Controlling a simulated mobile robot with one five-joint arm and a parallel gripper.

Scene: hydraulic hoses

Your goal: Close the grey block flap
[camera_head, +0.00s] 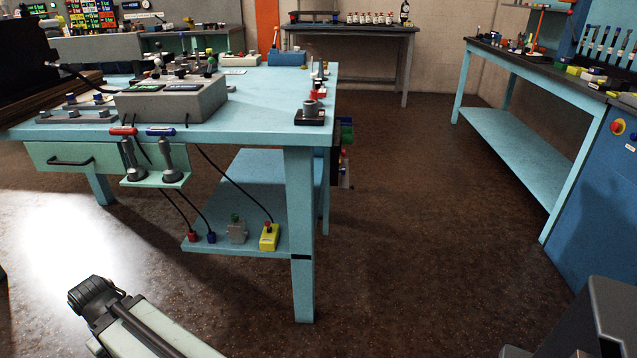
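A small grey block (236,234) with a green top stands on the lower shelf of the turquoise workbench, between a blue plug and a yellow box. It is too small to tell whether it has a flap or how a flap stands. A larger grey box (174,101) with dark panels and levers on top sits on the bench top; no open flap shows on it clearly. Part of my arm shows at the bottom left, well in front of the bench. The fingers of my gripper are not in view.
The turquoise bench (262,95) has a front leg close to the shelf's right end. Red (192,237) and blue (211,238) plugs and a yellow box (269,238) stand on the shelf; cables hang above it. Open floor (410,220) lies between this bench and the right bench (512,127).

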